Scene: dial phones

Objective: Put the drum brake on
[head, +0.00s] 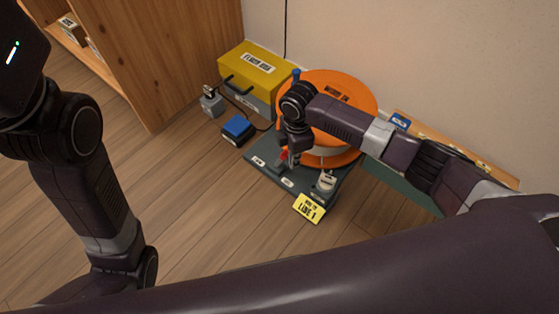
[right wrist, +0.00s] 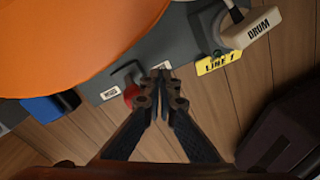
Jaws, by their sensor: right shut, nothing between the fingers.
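An orange drum (head: 345,92) stands on a dark grey base plate (head: 262,178) against the wall. In the right wrist view, a cream handle marked DRUM (right wrist: 250,29) sits at the upper right of the plate; it also shows in the head view (head: 327,181), at the plate's front right. A red-tipped lever (right wrist: 132,91) stands at the plate's front edge, between two white labels. My right gripper (right wrist: 163,76) is shut and empty, with its tips just right of the red tip; contact cannot be told. My left arm shows, but its gripper does not.
A yellow sign reading LINE 1 (head: 309,208) is at the plate's front right corner. A blue pedal (head: 238,128), a small grey box (head: 211,104) and a yellow-topped box (head: 256,70) are on the left. The wooden floor in front is clear.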

